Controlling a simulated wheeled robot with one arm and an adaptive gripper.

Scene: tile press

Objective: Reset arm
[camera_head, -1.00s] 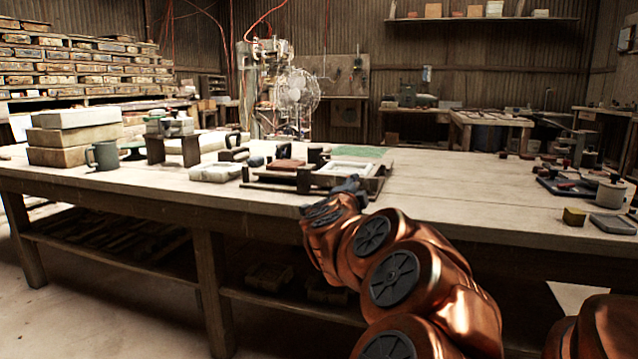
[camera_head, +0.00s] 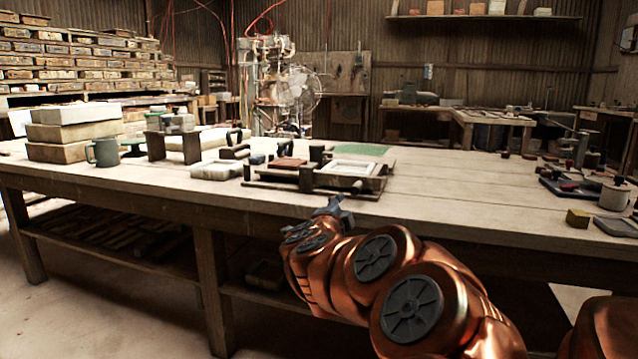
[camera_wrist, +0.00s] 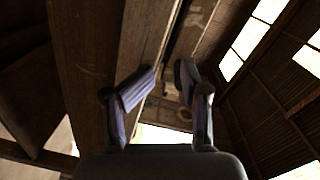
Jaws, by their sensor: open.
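My copper arm reaches in from the lower right of the head view. My gripper (camera_head: 332,208) is at the front edge of the long wooden table (camera_head: 440,200), in front of the press frame. In the wrist view my gripper (camera_wrist: 168,90) shows two fingers spread apart with nothing between them. The table's wooden edge (camera_wrist: 85,70) runs past the left finger. I cannot tell from these views whether the gripper touches the table.
A wooden frame with a white panel (camera_head: 350,168) sits just behind my gripper. The table's middle right is mostly clear.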

